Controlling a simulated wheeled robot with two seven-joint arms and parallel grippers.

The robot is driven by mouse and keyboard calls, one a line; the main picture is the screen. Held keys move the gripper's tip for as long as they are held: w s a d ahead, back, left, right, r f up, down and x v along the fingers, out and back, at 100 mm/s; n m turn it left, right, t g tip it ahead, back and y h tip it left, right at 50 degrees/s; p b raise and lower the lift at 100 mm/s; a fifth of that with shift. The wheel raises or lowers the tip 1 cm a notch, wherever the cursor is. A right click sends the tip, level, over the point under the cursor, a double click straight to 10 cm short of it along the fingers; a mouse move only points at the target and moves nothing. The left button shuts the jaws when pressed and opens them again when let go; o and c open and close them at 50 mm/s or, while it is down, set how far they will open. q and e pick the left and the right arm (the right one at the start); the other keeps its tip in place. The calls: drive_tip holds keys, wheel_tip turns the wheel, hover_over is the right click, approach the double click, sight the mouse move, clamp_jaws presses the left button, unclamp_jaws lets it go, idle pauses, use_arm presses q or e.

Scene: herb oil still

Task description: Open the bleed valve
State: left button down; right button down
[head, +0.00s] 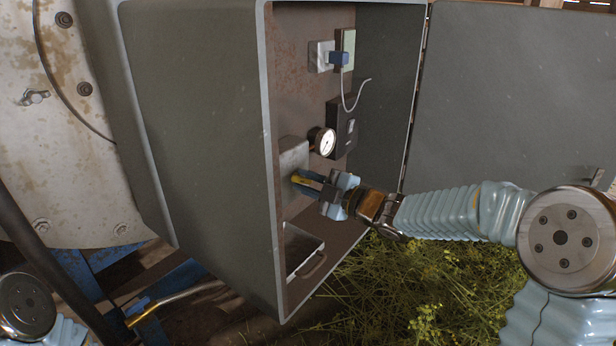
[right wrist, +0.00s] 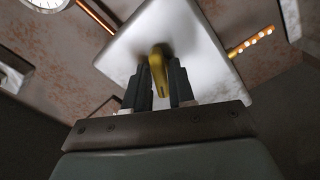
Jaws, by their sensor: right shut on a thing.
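The bleed valve's yellow lever (head: 299,180) sits on a pale metal block (head: 293,158) on the back wall inside the open grey cabinet. My right gripper (head: 312,184) reaches in from the right and is shut on the lever. In the right wrist view the yellow lever (right wrist: 158,72) stands between the two dark fingers of my right gripper (right wrist: 160,88), in front of the pale block (right wrist: 190,45). The fingers hide part of the lever in the head view. My left gripper is not in view.
A round gauge (head: 323,141) and a black box (head: 344,128) are just above the lever. A metal tray (head: 300,250) lies below. The cabinet door (head: 520,100) hangs open at right.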

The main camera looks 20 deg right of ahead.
drive_tip(key=m+p, duration=0.1)
drive_tip(key=m, duration=0.2)
drive_tip(key=shift+r+p, duration=0.1)
drive_tip(key=shift+p, duration=0.2)
drive_tip(key=m+p, duration=0.2)
drive_tip(key=m, duration=0.1)
drive_tip(key=m+p, duration=0.3)
drive_tip(key=m, duration=0.3)
drive_tip(key=shift+p, duration=0.3)
drive_tip(key=c, duration=1.1)
unclamp_jaws()
drive_tip(key=shift+s+d, duration=0.1)
drive_tip(key=v, duration=1.3)
drive_tip(key=shift+s+d, duration=0.2)
